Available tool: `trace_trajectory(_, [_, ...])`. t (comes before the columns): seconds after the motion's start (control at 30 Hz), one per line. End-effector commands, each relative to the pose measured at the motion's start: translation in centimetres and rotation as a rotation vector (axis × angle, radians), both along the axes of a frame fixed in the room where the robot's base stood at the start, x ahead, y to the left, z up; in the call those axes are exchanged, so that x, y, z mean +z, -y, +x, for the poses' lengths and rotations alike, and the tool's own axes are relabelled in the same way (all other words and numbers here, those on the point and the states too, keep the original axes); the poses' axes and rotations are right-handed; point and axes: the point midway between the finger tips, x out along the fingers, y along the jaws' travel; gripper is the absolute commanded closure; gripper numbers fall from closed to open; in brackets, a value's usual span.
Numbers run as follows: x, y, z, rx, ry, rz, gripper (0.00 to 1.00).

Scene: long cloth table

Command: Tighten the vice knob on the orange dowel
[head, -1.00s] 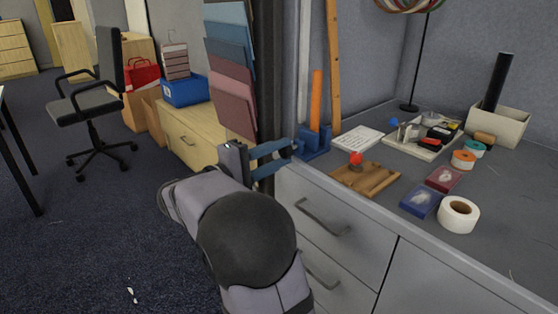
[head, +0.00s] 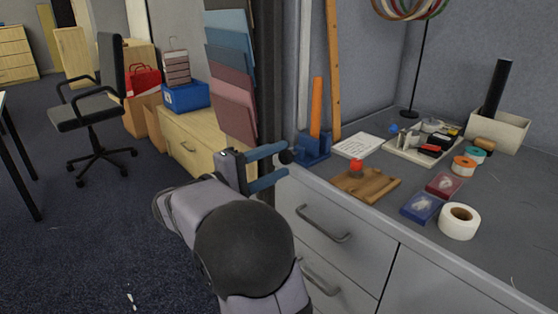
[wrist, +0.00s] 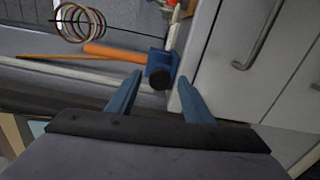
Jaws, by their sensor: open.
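The orange dowel (head: 316,108) stands upright in the blue vice (head: 315,150) at the front left edge of the worktop. The wrist view also shows the dowel (wrist: 113,52) and the vice (wrist: 172,62). The round black vice knob (head: 286,157) faces my gripper (head: 284,160). My gripper is open, with one blue finger on each side of the knob. In the wrist view the knob (wrist: 159,78) lies between the fingertips (wrist: 160,76), with gaps visible. I cannot tell how firmly the vice jaws press on the dowel.
A wooden board with a red-topped piece (head: 356,168), a white card (head: 358,145), a grey tray of small items (head: 420,152) and a tape roll (head: 459,221) are on the worktop. A dark post with hanging panels (head: 230,55) stands close left of the vice. Drawers (head: 320,225) are below.

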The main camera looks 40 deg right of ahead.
Motion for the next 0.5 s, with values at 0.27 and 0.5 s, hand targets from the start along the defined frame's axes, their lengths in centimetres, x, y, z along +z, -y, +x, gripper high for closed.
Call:
trace_trajectory(0.27, [0.1,-3.9,0.1,0.005,0.000,0.001,0.53])
trace_trajectory(0.5, [0.0,-6.1,0.0,0.002,-0.001,0.001,0.53])
